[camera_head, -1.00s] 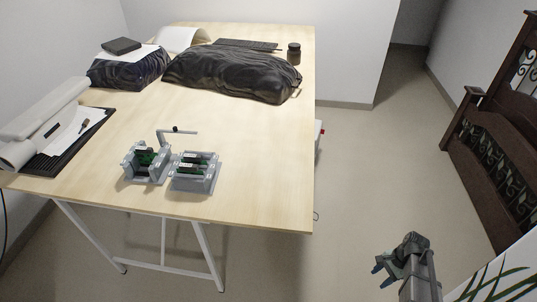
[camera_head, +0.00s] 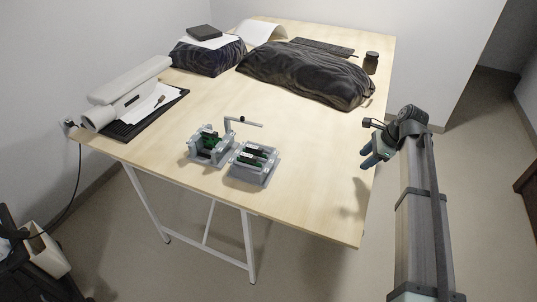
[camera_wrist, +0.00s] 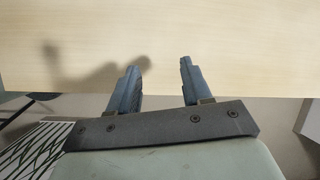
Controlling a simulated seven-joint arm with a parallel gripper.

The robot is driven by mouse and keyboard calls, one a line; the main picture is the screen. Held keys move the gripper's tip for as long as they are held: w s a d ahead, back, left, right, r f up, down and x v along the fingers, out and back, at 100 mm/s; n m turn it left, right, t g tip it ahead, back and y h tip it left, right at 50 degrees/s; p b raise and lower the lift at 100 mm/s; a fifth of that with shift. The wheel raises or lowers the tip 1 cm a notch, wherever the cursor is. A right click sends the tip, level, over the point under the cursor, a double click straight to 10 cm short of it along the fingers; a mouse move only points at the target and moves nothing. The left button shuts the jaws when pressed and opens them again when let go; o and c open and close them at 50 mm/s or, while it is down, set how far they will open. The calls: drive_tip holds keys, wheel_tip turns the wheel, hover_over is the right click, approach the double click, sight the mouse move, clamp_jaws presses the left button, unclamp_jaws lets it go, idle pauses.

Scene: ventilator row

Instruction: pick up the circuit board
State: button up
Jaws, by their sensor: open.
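Green circuit boards show in two small grey holders near the front of the wooden table in the head view. One board (camera_head: 211,141) is in the left holder (camera_head: 196,152). Green board edges (camera_head: 250,160) show in the right holder (camera_head: 264,177), which stands close beside it. I cannot tell which board the task means. My gripper (camera_head: 367,152) is open and empty at the table's right edge, well to the right of the holders. In the wrist view my gripper (camera_wrist: 161,70) shows two separate fingers with only bare table beyond them.
A thin grey arm (camera_head: 245,122) rises behind the holders. A dark bundle (camera_head: 305,75) lies across the back, near a small dark jar (camera_head: 371,62). A black tray (camera_head: 150,118) with paper lies at left. The tabletop (camera_head: 310,150) between holders and gripper is clear.

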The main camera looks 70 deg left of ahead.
drive_tip(key=s+a+r+m, duration=0.1)
drive_tip(key=s+a+r, duration=0.35)
drive_tip(key=s, duration=0.25)
drive_tip(key=s+a+r, duration=0.4)
drive_tip(key=s+a, duration=0.2)
drive_tip(key=s, duration=0.2)
drive_tip(key=m+g+h, duration=0.1)
drive_tip(key=m, duration=0.1)
approach(255, 147)
drive_tip(key=x, duration=0.4)
drive_tip(key=shift+s+a, duration=0.2)
drive_tip(key=shift+d+x, duration=0.15)
drive_tip(key=shift+x, duration=1.15)
drive_tip(key=shift+d+x, duration=0.1)
drive_tip(key=shift+x, duration=1.2)
drive_tip(key=shift+w+f, duration=0.1)
drive_tip(key=shift+w, duration=0.05)
clamp_jaws()
